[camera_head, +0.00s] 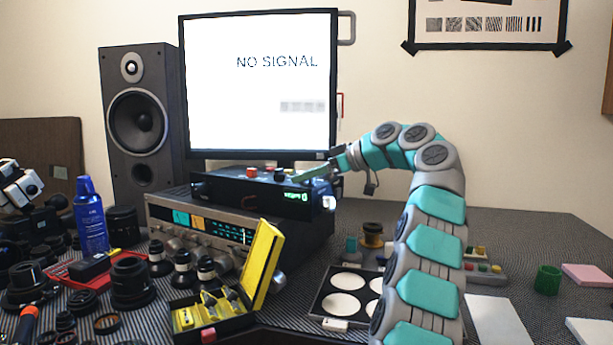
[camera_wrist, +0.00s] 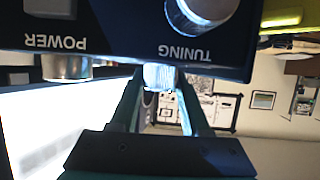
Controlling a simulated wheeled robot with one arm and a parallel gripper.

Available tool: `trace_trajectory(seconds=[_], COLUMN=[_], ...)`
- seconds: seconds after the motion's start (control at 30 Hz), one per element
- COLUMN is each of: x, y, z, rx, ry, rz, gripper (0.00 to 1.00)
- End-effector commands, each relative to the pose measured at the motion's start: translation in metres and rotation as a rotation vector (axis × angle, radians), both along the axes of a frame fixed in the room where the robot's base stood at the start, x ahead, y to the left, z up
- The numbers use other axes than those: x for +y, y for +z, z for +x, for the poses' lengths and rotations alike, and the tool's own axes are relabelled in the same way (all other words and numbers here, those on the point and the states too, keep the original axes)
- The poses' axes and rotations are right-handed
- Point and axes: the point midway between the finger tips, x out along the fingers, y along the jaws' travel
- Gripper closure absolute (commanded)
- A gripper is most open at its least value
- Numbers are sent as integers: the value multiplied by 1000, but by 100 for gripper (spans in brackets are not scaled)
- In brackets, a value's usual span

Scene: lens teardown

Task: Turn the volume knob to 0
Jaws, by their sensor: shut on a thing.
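A black box (camera_head: 240,193) lies on a silver receiver, with small knobs and buttons on its top. Its green display (camera_head: 297,196) shows a 0 at the right end. My gripper (camera_head: 297,177) reaches in from the right at the top right of the box. In the wrist view, my gripper (camera_wrist: 160,86) is shut on a small pale ridged knob (camera_wrist: 160,76) at the edge of a black panel. The panel has upside-down POWER and TUNING labels and a larger silver tuning knob (camera_wrist: 203,12). No volume label is readable, and the held knob's pointer is hidden.
A monitor (camera_head: 260,95) reading NO SIGNAL stands behind the box, left of my arm. The receiver (camera_head: 185,224) is underneath. A yellow case (camera_head: 262,262), a tray with white discs (camera_head: 325,306) and many lenses crowd the table in front. A speaker (camera_head: 140,125) stands at left.

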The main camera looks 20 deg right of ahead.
Motion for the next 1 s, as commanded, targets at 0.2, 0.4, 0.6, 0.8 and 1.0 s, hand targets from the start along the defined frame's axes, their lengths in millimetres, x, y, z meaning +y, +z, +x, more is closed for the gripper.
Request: trace_trajectory(seconds=[0.2, 0.4, 0.6, 0.8, 1.0], x=[0, 0, 0, 0, 1], y=[1, 1, 0, 0, 2], z=[0, 0, 0, 0, -5], rx=[-1, -1, -1, -1, -1], ry=[0, 0, 0, 0, 0], rz=[2, 2, 1, 1, 0], gripper=[100, 44, 23, 23, 23])
